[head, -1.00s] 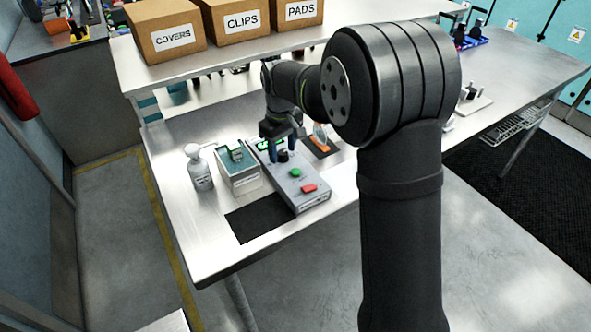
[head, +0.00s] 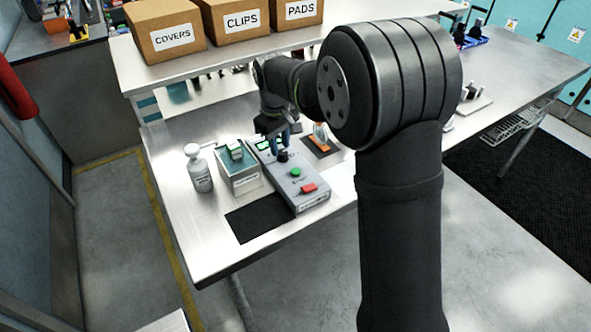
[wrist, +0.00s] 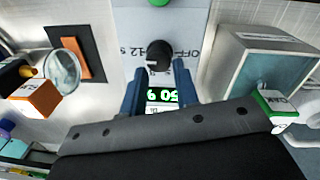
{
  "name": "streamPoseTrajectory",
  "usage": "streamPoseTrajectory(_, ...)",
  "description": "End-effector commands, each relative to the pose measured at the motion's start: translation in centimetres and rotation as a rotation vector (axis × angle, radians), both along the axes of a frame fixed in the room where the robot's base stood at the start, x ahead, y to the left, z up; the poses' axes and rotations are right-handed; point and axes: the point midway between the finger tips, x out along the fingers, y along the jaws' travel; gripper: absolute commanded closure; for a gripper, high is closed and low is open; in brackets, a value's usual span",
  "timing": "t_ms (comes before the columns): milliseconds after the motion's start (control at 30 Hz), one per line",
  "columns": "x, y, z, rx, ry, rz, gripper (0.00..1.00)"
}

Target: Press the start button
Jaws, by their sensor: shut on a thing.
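A grey control box (head: 311,201) stands on the metal bench, with a green button (head: 295,172), a red button (head: 309,188), a black knob (head: 283,156) and a lit green display (head: 264,145). My gripper (head: 281,149) points down over the box at the knob, behind the green button. In the wrist view my gripper (wrist: 158,65) has its blue fingers on both sides of the knob (wrist: 158,54), shut on it. The display (wrist: 162,95) shows between the fingers. The green button (wrist: 159,2) is cut by the top edge of that view.
A black mat (head: 258,219) lies in front. An orange holder (head: 323,147) with a round clear lens sits to the right. Cartons (head: 240,22) line the shelf behind.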

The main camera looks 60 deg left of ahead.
Motion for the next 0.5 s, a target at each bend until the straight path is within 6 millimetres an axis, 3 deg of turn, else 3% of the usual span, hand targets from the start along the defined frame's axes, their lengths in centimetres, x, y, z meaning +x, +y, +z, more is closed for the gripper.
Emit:
streamPoseTrajectory(33,0.1,0.0,1.1,0.017,-0.027,-0.026,1.00)
streamPoseTrajectory(500,0.1,-4.9,4.2,0.098,-0.345,-0.403,1.00)
